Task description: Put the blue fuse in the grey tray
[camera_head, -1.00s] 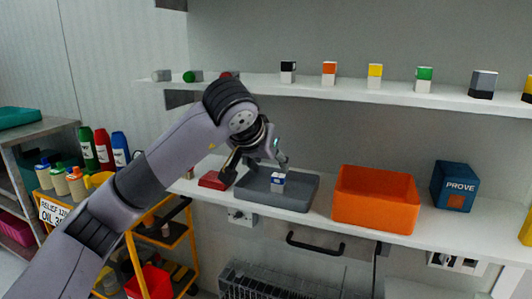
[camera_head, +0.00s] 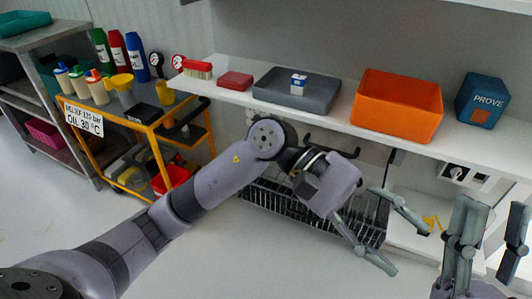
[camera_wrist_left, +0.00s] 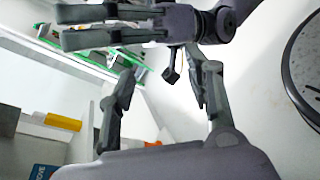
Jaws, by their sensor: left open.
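The blue fuse (camera_head: 298,83), a small block with blue and white faces, sits inside the grey tray (camera_head: 325,103) on the bench. My left gripper (camera_head: 411,252) is open and empty, low in front of the bench and well away from the tray. Its two spread fingers show in the left wrist view (camera_wrist_left: 165,92) with nothing between them. My right gripper (camera_head: 495,213) is at the lower right of the head view, its fingers apart and nothing seen between them. It also shows at the top left of the left wrist view (camera_wrist_left: 65,27).
On the bench, a red box (camera_head: 235,80) is left of the tray; an orange bin (camera_head: 398,107) and a blue PROVE box (camera_head: 482,99) are right of it. A yellow cart (camera_head: 165,125) with bottles stands at the left. A wire rack (camera_head: 290,205) is below the bench.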

